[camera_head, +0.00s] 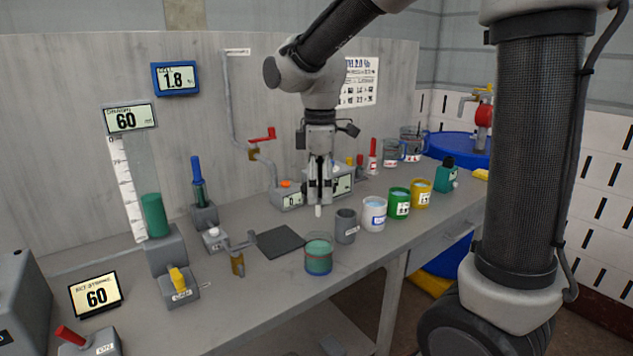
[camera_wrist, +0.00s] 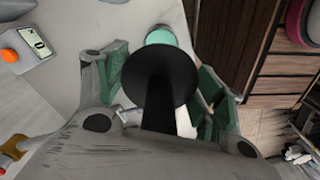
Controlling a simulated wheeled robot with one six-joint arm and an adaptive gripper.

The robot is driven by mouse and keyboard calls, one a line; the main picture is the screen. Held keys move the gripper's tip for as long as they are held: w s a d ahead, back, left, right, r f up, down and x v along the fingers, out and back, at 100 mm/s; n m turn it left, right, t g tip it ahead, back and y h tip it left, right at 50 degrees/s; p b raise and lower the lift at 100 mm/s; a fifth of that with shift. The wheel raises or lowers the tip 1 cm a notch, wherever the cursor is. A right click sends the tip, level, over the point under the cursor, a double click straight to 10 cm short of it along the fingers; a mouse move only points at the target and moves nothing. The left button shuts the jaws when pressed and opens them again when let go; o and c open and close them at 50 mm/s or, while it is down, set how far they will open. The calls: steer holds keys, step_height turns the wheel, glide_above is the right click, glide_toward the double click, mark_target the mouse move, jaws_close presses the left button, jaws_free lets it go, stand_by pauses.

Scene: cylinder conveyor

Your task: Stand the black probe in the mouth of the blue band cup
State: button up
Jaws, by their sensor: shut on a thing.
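My gripper (camera_head: 319,194) is above the bench, pointing down, with its fingers shut on the black probe. In the wrist view the probe (camera_wrist: 160,76) shows as a wide black disc on a dark shaft between the green-padded fingers. In the head view a pale tip (camera_head: 318,211) sticks out below the fingers. The marking is too small to tell clearly as a band. A teal round thing (camera_wrist: 170,38) lies partly behind the probe's disc.
A grey cup (camera_head: 346,227) and a glass of teal liquid (camera_head: 319,260) stand nearer the front edge. Green (camera_head: 399,206) and yellow (camera_head: 420,194) cups stand farther right. A dark mat (camera_head: 280,241) lies left. A meter with an orange button (camera_head: 287,198) stands beside my gripper.

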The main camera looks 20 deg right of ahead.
steer(key=shift+f, duration=2.3)
steer(key=shift+f, duration=0.1)
steer(key=shift+f, duration=2.9)
steer(key=shift+s+f, duration=0.1)
steer(key=shift+f, duration=0.45)
steer(key=o, duration=1.2)
steer(key=shift+c, duration=0.2)
